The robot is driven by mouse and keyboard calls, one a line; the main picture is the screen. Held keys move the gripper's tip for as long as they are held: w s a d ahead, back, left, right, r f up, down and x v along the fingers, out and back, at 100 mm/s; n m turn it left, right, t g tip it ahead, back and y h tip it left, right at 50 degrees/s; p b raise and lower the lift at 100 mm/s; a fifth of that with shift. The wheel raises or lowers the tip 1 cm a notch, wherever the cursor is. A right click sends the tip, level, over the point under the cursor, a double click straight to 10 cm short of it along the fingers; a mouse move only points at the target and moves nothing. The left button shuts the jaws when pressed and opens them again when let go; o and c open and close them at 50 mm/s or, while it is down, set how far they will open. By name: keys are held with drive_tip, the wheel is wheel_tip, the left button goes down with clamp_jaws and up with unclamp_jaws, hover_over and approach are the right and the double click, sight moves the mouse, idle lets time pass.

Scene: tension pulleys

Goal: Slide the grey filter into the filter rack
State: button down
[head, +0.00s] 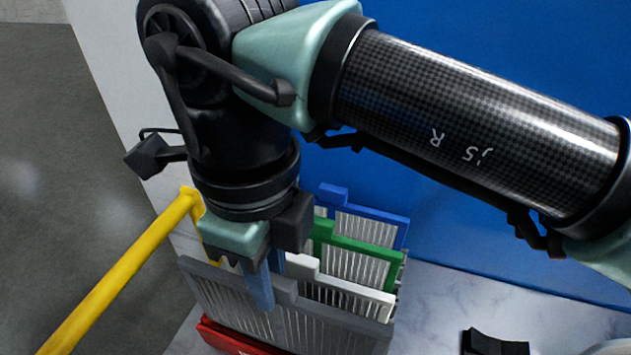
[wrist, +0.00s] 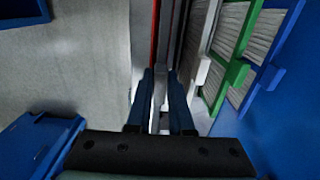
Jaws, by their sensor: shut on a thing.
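The grey filter (head: 290,326) is a framed, pleated panel with a grey tab on its top edge. My gripper (head: 265,285) points down and is shut on that tab. In the wrist view the fingers (wrist: 162,88) sit on either side of the grey filter (wrist: 160,90). The filter stands roughly upright between the red filter (head: 222,340) and the white filter (head: 345,291), lined up with them. Behind are the green filter (head: 360,257) and blue filter (head: 370,226). The rack is mostly hidden by the filters, so I cannot tell how deep the grey filter sits.
A yellow bar (head: 120,275) runs along the left. A blue panel (head: 480,200) stands behind the marble-like top (head: 440,300). A black object (head: 495,343) lies at lower right. A blue box (wrist: 35,145) shows at lower left in the wrist view.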

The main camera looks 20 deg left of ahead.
drive_tip(key=shift+f+b, duration=1.5)
drive_tip(key=shift+f, duration=0.1)
drive_tip(key=shift+f+b, duration=0.1)
drive_tip(key=shift+b, duration=0.2)
drive_tip(key=shift+f+b, duration=1.25)
drive_tip(key=shift+f, duration=0.05)
drive_tip(key=c, duration=0.7)
unclamp_jaws()
drive_tip(key=shift+c, duration=0.2)
drive_tip(key=shift+r, duration=0.1)
wheel_tip(320, 180, up, 13)
drive_tip(key=shift+f+p, duration=0.1)
drive_tip(key=shift+p, duration=0.75)
drive_tip(key=shift+a, duration=0.1)
